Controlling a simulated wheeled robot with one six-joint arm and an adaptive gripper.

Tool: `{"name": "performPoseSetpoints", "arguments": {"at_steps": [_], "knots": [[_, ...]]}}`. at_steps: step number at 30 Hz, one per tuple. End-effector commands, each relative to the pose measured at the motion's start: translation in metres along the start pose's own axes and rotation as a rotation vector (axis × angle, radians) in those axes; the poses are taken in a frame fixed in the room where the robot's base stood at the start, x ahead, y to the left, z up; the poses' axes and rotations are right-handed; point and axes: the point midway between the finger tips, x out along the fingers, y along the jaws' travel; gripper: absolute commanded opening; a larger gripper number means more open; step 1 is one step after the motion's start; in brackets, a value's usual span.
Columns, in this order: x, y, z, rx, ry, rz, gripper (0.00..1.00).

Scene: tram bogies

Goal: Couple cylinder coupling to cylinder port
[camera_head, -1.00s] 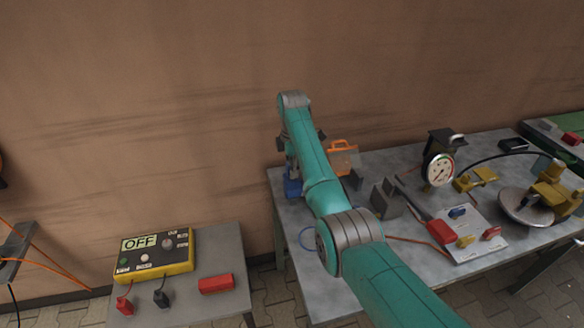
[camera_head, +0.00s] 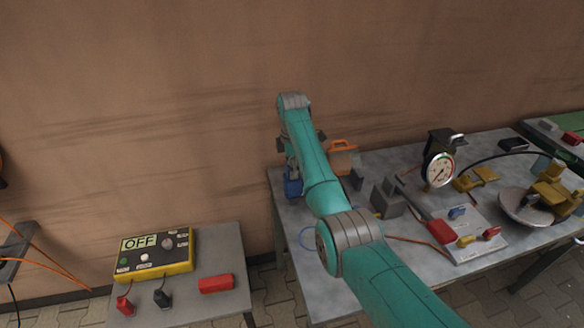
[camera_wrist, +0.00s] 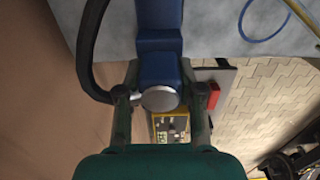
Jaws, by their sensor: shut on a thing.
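In the wrist view, my gripper (camera_wrist: 160,96) has its two fingers on either side of a blue fitting (camera_wrist: 158,68) with a round silver end (camera_wrist: 160,98), and is shut on it. Further blue blocks (camera_wrist: 158,14) line up beyond the fitting over the grey table; I cannot tell whether they are joined to it. A black hose (camera_wrist: 88,50) curves down the left side towards the gripper. In the head view, a blue part (camera_head: 293,187) shows at the table's back left corner, below my arm's end. The arm hides the fingertips there. I cannot tell coupling from port.
The grey table (camera_head: 320,285) also holds an orange-handled part (camera_head: 342,158), grey blocks (camera_head: 393,200), a pressure gauge (camera_head: 439,170) and a board with coloured pieces (camera_head: 468,238). A thin blue loop (camera_head: 306,238) lies near its left edge. A yellow-black OFF box (camera_head: 153,254) stands on the left table.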

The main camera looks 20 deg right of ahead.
Motion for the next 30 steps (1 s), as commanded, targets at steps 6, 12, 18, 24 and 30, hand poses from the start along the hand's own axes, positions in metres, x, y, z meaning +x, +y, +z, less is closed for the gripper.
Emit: {"name": "performPoseSetpoints", "arguments": {"at_steps": [6, 12, 18, 24, 30], "knots": [[0.004, 0.0, 0.0, 0.0, 0.0, 0.0, 0.06], [0.006, 0.0, 0.0, 0.0, 0.0, 0.001, 0.47], [0.006, 0.0, 0.0, 0.0, 0.0, 0.001, 0.66], [0.005, 0.0, 0.0, 0.0, 0.0, 0.0, 0.66], [-0.014, 0.001, 0.0, 0.0, 0.0, 0.004, 0.66]]}}
